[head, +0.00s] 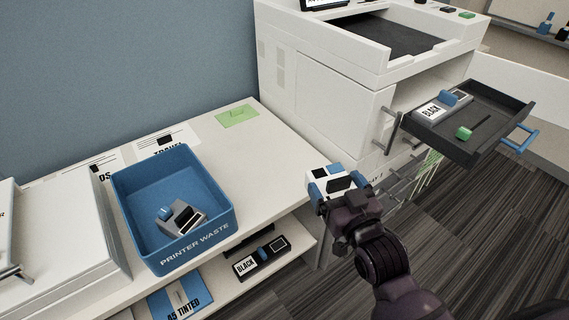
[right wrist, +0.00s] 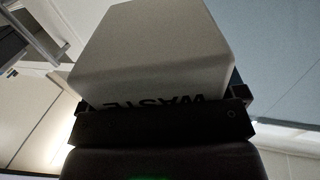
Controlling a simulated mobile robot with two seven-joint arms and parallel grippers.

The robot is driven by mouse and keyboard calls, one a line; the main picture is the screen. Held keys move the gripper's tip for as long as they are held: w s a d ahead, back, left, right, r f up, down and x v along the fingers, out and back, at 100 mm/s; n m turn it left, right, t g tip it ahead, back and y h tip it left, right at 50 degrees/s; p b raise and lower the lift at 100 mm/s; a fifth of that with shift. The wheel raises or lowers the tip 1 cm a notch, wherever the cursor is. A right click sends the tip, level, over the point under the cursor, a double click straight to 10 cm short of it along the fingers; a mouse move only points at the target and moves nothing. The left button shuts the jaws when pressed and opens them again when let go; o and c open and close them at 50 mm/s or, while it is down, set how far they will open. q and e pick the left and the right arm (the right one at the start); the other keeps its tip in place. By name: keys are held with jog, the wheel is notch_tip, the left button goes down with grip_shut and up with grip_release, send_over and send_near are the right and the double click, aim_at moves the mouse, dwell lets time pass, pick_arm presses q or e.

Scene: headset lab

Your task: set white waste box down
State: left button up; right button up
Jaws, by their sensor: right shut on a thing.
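The white waste box (head: 330,183) is in my right gripper (head: 328,190), seen in the head view just off the right front edge of the white table. The gripper is shut on it, with blue fingertips at its sides. In the right wrist view the white waste box (right wrist: 155,55) fills the upper middle, with the word WASTE upside down near the dark gripper (right wrist: 160,122). A dark patch shows on its top in the head view. My left gripper is not in view.
A blue "PRINTER WASTE" bin (head: 205,242) holding a grey part (head: 183,216) stands on the table (head: 262,150). A green pad (head: 237,116) lies near clear tabletop. The white printer (head: 325,95) has an open dark drawer (head: 485,122). A black cartridge (head: 258,258) lies on the lower shelf.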

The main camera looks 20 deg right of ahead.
pick_arm(q)
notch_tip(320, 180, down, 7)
jog(key=b, duration=0.8)
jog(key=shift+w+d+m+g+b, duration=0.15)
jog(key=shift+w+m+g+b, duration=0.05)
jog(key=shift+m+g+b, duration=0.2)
pick_arm(e)
jog(key=w+d+f+n+y, duration=0.1)
jog(key=w+d+f+y, duration=0.1)
jog(key=f, duration=0.4)
jog(key=w+d+f+n+g+y, duration=0.1)
jog(key=w+d+f+n+y, duration=0.1)
jog(key=f, duration=0.5)
jog(key=shift+d+f+y, duration=0.15)
jog(key=shift+d+y, duration=0.1)
jog(key=shift+y, duration=0.25)
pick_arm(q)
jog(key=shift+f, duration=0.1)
pick_arm(e)
jog(key=shift+w, duration=0.1)
